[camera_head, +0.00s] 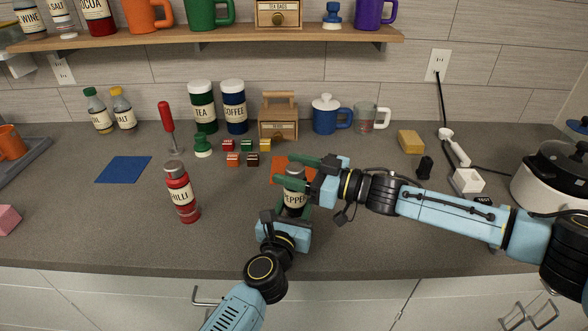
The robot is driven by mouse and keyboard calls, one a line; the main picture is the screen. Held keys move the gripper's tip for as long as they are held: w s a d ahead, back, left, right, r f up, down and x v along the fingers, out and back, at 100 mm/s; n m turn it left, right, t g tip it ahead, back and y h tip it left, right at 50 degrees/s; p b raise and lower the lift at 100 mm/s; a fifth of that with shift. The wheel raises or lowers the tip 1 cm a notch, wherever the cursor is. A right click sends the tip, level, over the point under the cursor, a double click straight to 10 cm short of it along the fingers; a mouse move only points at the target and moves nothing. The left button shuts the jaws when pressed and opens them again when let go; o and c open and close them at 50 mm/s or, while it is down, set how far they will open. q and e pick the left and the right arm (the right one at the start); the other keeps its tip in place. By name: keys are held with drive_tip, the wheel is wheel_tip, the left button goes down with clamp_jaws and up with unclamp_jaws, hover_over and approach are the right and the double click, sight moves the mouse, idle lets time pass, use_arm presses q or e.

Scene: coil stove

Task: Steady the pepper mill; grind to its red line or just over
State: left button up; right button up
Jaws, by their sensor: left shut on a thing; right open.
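The pepper mill (294,198) stands upright on the counter, with a dark body, a pale label reading "PEPPE" and a grey top. My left gripper (289,212) comes from the front and is shut on the lower body of the mill. My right gripper (298,171) comes from the right and is open, its green fingers at the mill's grey top. I cannot tell whether they touch it. An orange mat (279,170) lies partly hidden behind the mill. No red line can be made out on the mill at this size.
Several small coloured blocks (247,146), a green stamp-like piece (202,146) and canisters stand behind. A blue mat (124,169) lies left. A white cooker (552,180) stands far right. The front counter is mostly clear.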

drive_tip(key=c, duration=1)
drive_tip(key=shift+m+t, duration=0.3)
drive_tip(key=shift+m+t+h, duration=0.4)
drive_tip(key=shift+t+h, duration=0.1)
drive_tip(key=shift+t, duration=0.2)
drive_tip(key=o, duration=1)
drive_tip(key=shift+d, duration=0.1)
drive_tip(key=v, duration=1.2)
